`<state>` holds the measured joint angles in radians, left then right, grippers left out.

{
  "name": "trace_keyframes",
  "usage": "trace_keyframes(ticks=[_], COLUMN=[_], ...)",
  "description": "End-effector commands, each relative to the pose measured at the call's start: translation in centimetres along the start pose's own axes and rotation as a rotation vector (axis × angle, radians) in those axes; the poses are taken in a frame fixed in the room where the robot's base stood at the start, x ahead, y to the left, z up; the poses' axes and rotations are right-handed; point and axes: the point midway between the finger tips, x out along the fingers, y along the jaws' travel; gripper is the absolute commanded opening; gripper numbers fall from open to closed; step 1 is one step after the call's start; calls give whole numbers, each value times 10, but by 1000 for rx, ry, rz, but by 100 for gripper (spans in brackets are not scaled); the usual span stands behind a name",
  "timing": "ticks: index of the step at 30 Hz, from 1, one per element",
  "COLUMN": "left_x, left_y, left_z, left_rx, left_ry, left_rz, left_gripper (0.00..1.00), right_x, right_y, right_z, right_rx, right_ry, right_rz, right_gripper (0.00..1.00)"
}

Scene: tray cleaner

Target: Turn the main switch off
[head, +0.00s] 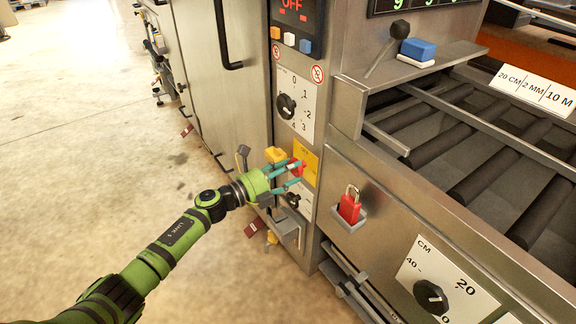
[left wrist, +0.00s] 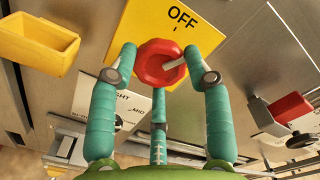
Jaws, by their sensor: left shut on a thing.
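The main switch is a red knob (left wrist: 160,62) on a yellow plate (left wrist: 201,28) marked OFF. In the head view the yellow plate (head: 306,163) is on the machine's front panel, and the red knob (head: 299,165) is partly hidden by my fingers. My left gripper (head: 290,174) reaches the knob from the left. In the left wrist view my left gripper (left wrist: 161,75) has its teal fingers closed around the knob's sides. A pale bar on the knob's face is tilted, with its upper end toward the right. My right gripper is not in view.
A numbered black dial (head: 286,106) sits above the switch. A red padlock (head: 350,205) in a metal holder is to the right, also in the left wrist view (left wrist: 290,107). A yellow bin (left wrist: 38,43) is at left. Floor left of the machine is open.

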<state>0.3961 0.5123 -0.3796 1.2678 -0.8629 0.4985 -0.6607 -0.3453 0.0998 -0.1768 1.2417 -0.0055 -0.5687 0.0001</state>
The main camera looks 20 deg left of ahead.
Motion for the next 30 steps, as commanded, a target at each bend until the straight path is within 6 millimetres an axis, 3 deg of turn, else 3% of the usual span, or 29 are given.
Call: trace_keyframes(ticks=[15, 30], left_x=[1, 1], left_y=[-2, -2], left_z=[-7, -8], left_rx=[-420, -558], left_ry=[16, 17], left_rz=[1, 0], left_gripper=[17, 17], right_x=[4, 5], right_y=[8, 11], right_z=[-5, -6], right_rx=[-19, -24], right_ry=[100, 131], right_rz=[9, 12], right_gripper=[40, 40])
